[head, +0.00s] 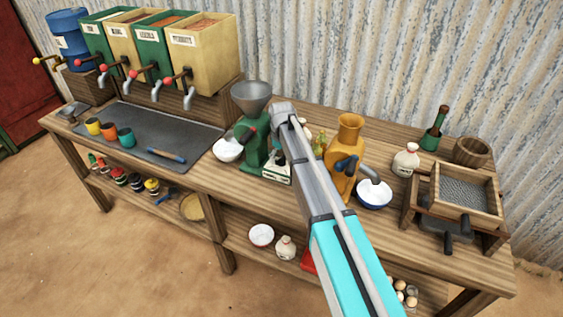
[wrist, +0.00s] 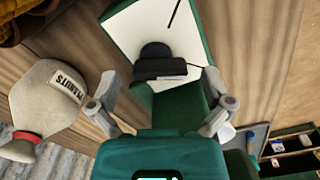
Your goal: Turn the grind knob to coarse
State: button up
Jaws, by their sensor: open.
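The green grinder (head: 256,142) with a grey funnel hopper (head: 251,97) stands on the bench, left of my arm in the head view. In the wrist view a black knob-like part (wrist: 160,62), which looks like the grind knob, shows over a white plate (wrist: 195,42) with green edges and a thin black line. No coarse or fine mark is readable. My gripper (wrist: 161,92) is open, with its grey fingers on either side of and apart from the black part. My forearm hides part of the bench in the head view.
A sack marked PEANUTS (wrist: 52,95) lies left of my gripper in the wrist view. A white bowl (head: 228,150) stands left of the grinder. An orange grinder (head: 347,150) and blue-rimmed bowl (head: 374,196) are right of my arm. A dark mat (head: 165,135) holds cups.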

jog(key=shift+f, duration=0.3)
jog(key=c, duration=1.1)
jog(key=shift+o, duration=0.2)
jog(key=shift+a+m, duration=0.1)
jog(key=shift+m, duration=2.1)
